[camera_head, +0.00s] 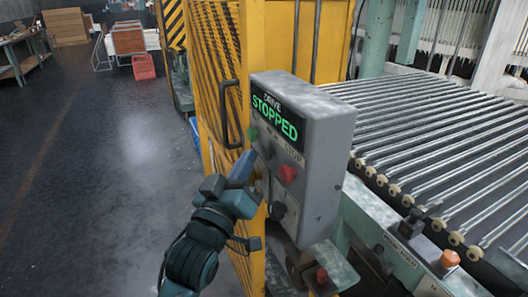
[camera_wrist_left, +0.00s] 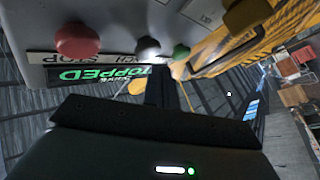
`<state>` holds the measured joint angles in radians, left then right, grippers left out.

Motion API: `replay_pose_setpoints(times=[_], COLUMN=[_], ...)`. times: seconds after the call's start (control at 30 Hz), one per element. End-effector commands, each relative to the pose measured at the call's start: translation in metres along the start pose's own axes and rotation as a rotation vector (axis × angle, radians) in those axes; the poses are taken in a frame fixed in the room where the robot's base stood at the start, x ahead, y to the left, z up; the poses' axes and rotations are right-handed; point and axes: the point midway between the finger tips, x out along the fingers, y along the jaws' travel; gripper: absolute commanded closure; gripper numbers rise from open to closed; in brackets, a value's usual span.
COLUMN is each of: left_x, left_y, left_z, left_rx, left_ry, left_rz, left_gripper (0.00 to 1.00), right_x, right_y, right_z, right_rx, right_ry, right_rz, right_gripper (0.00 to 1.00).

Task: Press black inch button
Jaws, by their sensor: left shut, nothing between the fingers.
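A grey control box (camera_head: 325,165) has a display reading "DRIVE STOPPED" in green. Below the display sit a green button (camera_head: 253,132), a dark inch button (camera_head: 267,151) and a red button (camera_head: 288,173). In the left wrist view the panel appears upside down. There the inch button (camera_wrist_left: 147,48) looks pale with glare, between the red button (camera_wrist_left: 77,41) and the green button (camera_wrist_left: 180,52), by a partly hidden label ending in "CH". My left gripper (camera_head: 246,160) is shut and empty, its tips close in front of the inch button. I cannot tell whether they touch. My right gripper is not in view.
A roller conveyor (camera_head: 440,140) runs at the right. Open floor (camera_head: 110,180) lies to the left.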

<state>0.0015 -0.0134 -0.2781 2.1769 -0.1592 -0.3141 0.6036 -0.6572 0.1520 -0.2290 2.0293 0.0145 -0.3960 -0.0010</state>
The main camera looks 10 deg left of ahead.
Motion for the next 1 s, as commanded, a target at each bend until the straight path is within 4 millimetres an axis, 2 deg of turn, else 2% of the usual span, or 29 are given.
replay_pose_setpoints(times=[1.0], left_x=[0.0079], left_y=[0.0070], left_z=[0.0047], left_rx=[-0.006], left_ry=[0.002], left_rz=[0.001], left_gripper=[1.00], right_x=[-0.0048], right_y=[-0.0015], right_z=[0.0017], right_rx=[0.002], right_ry=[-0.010], right_rz=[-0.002], right_gripper=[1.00])
